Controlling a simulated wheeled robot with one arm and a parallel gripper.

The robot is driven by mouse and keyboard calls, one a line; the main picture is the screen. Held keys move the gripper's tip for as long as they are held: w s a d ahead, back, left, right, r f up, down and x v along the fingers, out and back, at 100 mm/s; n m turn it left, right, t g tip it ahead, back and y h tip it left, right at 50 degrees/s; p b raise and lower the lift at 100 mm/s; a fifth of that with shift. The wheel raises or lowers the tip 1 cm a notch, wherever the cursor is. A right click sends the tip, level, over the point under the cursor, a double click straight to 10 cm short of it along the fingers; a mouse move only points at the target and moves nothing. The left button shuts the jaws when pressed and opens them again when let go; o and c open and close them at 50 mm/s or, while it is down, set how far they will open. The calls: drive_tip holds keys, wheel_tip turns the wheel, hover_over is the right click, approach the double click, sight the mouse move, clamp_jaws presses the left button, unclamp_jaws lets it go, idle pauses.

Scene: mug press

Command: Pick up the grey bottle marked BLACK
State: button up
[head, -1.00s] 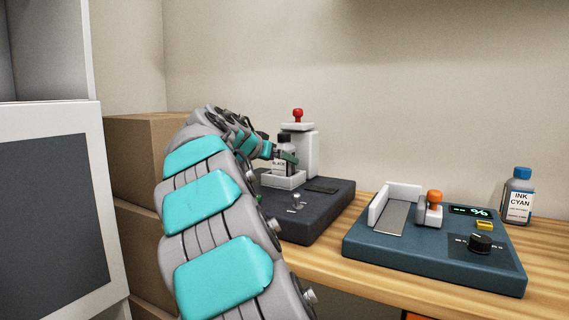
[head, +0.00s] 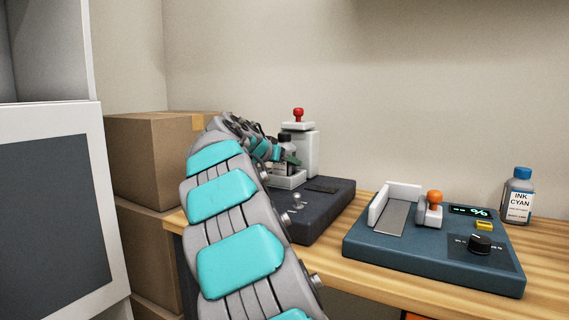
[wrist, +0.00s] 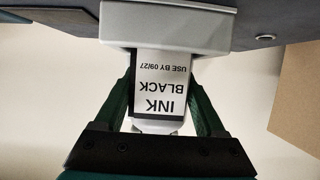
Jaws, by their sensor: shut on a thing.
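The grey bottle marked BLACK (wrist: 163,88) shows in the wrist view with its label upside down, reading INK BLACK. My gripper (wrist: 162,100) is shut on it, one green finger on each side. The bottle's base end meets a pale holder (wrist: 165,25), and I cannot tell whether it still rests inside. In the head view my gripper (head: 290,159) covers most of the bottle (head: 285,140), just above the white holder (head: 287,182) on the dark machine (head: 325,205).
A white post with a red knob (head: 299,140) stands right behind the bottle. A blue machine (head: 435,250) and a cyan ink bottle (head: 518,197) stand to the right. Cardboard boxes (head: 150,160) are at left.

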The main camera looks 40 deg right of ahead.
clamp_jaws()
idle(0.4)
